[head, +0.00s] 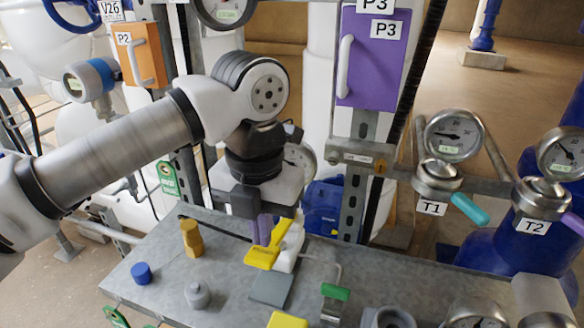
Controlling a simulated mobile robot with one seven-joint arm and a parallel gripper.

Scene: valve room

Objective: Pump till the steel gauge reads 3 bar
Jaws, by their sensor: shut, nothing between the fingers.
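My gripper (263,236) is shut and points down over the metal bench, just above or against a yellow and white device (287,252). A purple piece shows at its fingertips; I cannot tell whether it touches the yellow part. No part is clearly labelled as the pump. Several round steel-rimmed gauges show. One stands above the T1 valve (455,134), and another above the T2 valve (562,153).
A purple P3 box (373,60) and an orange P2 box (140,55) stand behind.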

